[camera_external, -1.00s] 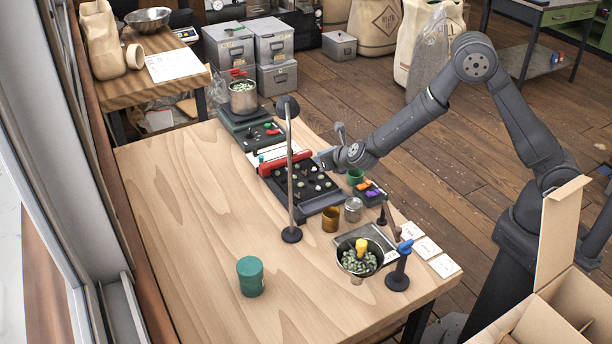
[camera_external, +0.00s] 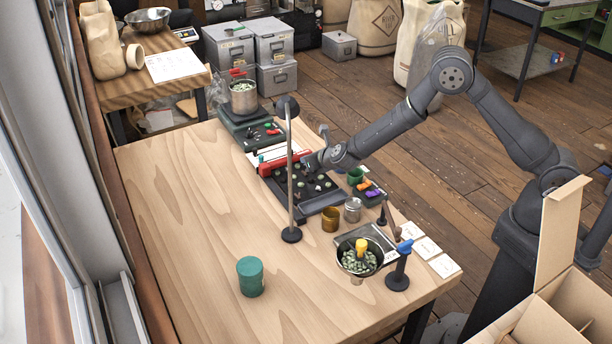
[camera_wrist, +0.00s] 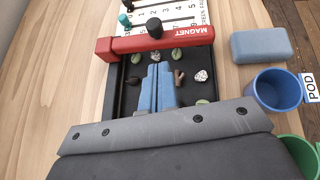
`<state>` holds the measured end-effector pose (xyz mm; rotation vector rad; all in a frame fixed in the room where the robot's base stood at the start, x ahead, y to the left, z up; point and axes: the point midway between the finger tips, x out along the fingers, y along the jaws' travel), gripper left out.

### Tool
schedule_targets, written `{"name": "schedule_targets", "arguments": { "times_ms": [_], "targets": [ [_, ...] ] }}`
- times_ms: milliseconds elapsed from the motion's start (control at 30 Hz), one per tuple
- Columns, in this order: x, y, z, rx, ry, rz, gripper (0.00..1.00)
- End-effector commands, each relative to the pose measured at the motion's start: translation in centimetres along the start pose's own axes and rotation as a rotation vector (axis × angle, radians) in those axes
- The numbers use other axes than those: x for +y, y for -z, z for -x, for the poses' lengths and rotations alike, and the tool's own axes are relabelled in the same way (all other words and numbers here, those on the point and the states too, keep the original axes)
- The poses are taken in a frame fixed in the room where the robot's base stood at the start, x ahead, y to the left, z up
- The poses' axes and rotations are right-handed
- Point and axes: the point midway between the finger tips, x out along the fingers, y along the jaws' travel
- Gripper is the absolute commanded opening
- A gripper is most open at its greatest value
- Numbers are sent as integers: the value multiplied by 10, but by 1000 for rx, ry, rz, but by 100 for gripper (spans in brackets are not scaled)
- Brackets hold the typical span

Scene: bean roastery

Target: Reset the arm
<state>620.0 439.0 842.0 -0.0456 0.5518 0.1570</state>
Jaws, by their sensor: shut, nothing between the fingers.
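My gripper (camera_external: 315,162) is over the far right part of the black tray (camera_external: 313,207) in the external view, where its fingers are small. In the wrist view the blue fingertips of my gripper (camera_wrist: 157,88) are together with nothing between them, above the tray (camera_wrist: 130,97). Several greenish beans, pale speckled pieces and a dark twig-like piece lie in the tray around the fingers. The fingers hide part of the tray floor, and I cannot tell their exact height above it.
A red magnet bar (camera_wrist: 165,38) lies across the tray's far end. A blue cup (camera_wrist: 278,90), a blue-grey block (camera_wrist: 261,45) and a green cup (camera_wrist: 300,152) are to the right. The table's left half is mostly clear around a green can (camera_external: 250,277).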

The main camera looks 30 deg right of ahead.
Motion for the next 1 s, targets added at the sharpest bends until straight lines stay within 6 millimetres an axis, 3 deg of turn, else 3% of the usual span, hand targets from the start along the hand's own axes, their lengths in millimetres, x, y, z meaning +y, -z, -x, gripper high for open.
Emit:
{"name": "schedule_targets", "arguments": {
  "times_ms": [100, 300, 733, 767, 1000],
  "targets": [
    [-1, 0, -21, 1, 1, -2, 0],
    [-1, -13, -41, -1, 2, -3, 0],
    [-1, -18, -49, -2, 2, -2, 0],
    [-1, -18, -49, -2, 2, -2, 2],
    [-1, -18, -49, -2, 2, -2, 49]
  ]
}}
